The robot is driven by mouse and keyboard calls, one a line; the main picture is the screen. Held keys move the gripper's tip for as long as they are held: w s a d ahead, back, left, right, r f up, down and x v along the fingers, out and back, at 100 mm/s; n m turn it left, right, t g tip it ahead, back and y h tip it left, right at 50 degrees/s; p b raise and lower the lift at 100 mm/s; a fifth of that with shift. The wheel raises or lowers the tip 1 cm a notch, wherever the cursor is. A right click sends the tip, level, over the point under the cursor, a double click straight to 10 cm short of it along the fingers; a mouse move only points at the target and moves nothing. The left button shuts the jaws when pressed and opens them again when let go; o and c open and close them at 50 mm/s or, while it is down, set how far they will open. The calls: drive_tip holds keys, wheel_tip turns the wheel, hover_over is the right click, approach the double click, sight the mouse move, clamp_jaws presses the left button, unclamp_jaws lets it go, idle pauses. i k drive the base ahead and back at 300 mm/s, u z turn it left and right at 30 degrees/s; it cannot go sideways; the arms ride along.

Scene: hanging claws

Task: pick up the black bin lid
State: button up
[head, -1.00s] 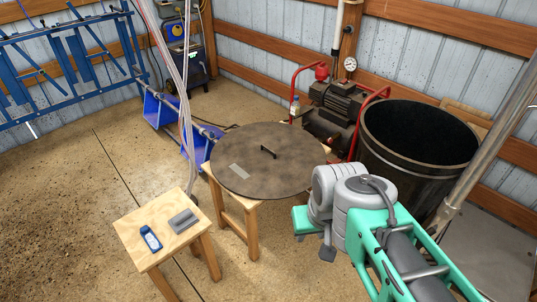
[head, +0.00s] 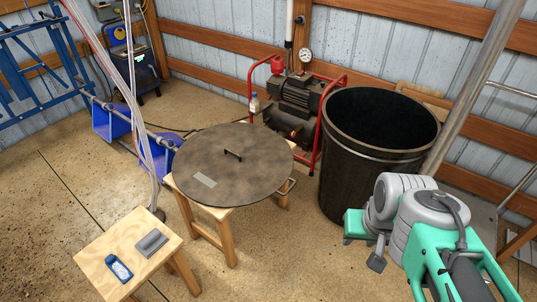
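The open black bin (head: 352,169) stands on the floor to the right of the lid. My arm shows at the lower right, apart from the lid.
A smaller wooden stool (head: 104,254) at the lower left holds a blue device (head: 118,268) and a grey block (head: 151,243). A red-framed compressor (head: 299,101) stands behind the lid. Hanging cables (head: 133,95) pass left of it. Floor is clear between lid and arm.

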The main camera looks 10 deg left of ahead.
sight(237, 163)
drive_tip(key=z, duration=0.05)
drive_tip(key=i, duration=1.65)
drive_tip(key=u, duration=2.2)
drive_tip(key=i, duration=0.5)
